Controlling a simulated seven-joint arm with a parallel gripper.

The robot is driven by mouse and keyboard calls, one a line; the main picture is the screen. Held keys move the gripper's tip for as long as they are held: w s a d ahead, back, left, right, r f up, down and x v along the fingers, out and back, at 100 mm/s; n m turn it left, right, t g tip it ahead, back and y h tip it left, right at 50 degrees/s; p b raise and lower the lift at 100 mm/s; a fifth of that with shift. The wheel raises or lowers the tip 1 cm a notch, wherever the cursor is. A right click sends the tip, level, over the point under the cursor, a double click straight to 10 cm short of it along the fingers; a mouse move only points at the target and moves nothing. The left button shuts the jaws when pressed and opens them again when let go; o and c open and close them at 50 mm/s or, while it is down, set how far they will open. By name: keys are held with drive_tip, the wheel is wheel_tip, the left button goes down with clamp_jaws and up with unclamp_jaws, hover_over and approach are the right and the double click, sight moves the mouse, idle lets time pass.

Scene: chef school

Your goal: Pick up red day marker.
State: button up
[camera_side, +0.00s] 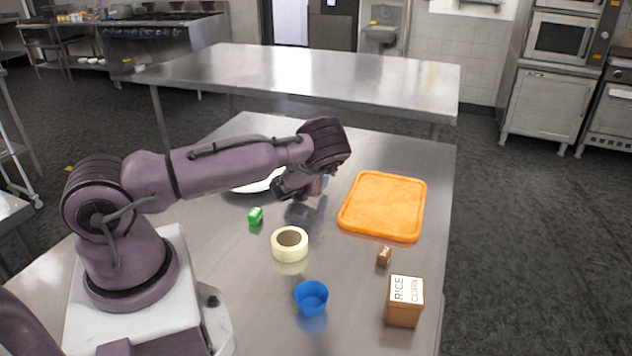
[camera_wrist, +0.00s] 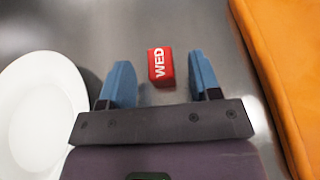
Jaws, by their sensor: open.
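The red day marker (camera_wrist: 161,68) is a small red block with white letters "WED" on top. In the wrist view it lies on the steel table between and slightly beyond my two blue fingertips. My gripper (camera_wrist: 160,82) is open, with a gap on both sides of the marker. In the side view my gripper (camera_side: 299,195) points down low over the table, between the plate and the orange board. The red marker is mostly hidden there by the gripper and wrist.
The white plate (camera_wrist: 40,112) is left of my gripper and the orange board (camera_side: 383,205) right.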

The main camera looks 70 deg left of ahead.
drive_tip(key=shift+x, duration=0.95)
drive_tip(key=c, duration=1)
drive_tip(key=shift+r, duration=0.15)
